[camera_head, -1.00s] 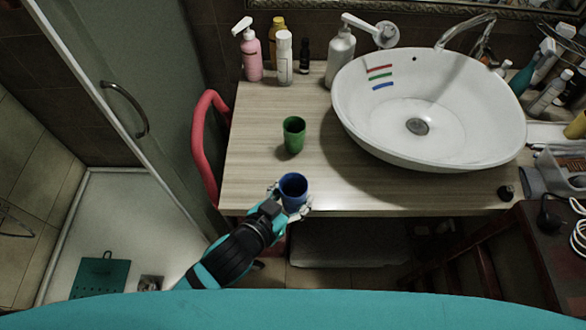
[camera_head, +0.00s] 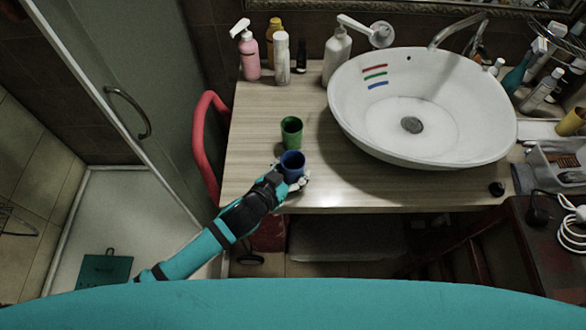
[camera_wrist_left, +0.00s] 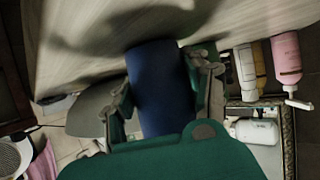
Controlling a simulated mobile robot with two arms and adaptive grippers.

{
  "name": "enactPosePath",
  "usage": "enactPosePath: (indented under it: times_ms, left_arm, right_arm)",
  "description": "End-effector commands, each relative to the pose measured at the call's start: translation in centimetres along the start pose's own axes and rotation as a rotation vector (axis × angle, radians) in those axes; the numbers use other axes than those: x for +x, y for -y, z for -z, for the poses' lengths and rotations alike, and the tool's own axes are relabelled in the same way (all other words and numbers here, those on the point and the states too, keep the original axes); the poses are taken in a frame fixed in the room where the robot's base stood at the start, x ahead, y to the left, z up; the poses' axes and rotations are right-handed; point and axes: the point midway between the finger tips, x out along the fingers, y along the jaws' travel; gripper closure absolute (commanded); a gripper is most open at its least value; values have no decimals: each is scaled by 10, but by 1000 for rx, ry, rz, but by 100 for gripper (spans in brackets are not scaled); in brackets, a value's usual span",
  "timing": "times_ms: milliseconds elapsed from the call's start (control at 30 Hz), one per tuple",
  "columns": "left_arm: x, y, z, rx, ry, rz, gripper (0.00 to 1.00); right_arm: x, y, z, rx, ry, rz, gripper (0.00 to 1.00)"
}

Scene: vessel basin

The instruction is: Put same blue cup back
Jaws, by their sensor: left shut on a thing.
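The blue cup (camera_head: 292,161) is upright at the front left of the wooden counter, and I cannot tell whether its base touches the top. My left gripper (camera_head: 290,178) is shut on it from the front. In the left wrist view the blue cup (camera_wrist_left: 160,88) fills the space between the two fingers (camera_wrist_left: 162,90). The green cup (camera_head: 291,132) stands upright on the counter just behind the blue cup. My right gripper is not in view.
A white oval basin (camera_head: 440,150) with red, green and blue stripes takes up the counter's right side. Several bottles, one a pink pump bottle (camera_head: 249,58), stand at the back. A red rail (camera_head: 197,150) borders the counter's left edge. The counter left of the cups is clear.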

Motion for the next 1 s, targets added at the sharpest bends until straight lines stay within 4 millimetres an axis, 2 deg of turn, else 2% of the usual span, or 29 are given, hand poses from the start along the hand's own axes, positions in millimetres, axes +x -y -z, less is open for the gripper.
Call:
enactPosePath:
  times_ms: [167, 200, 367, 733, 867, 1000]
  left_arm:
    - [1, 0, -3, -1, 0, 0, 81]
    - [1, 0, -3, 0, 1, 0, 49]
    - [1, 0, -3, 0, 1, 0, 28]
    - [-3, 0, 0, 1, 1, 0, 27]
    - [-21, 0, -2, -1, 2, 1, 27]
    - [-52, 0, -3, 0, 3, 0, 27]
  right_arm:
    - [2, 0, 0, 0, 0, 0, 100]
    - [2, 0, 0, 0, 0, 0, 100]
    - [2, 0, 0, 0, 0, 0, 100]
    - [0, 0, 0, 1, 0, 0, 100]
    - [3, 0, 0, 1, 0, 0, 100]
    - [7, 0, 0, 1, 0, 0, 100]
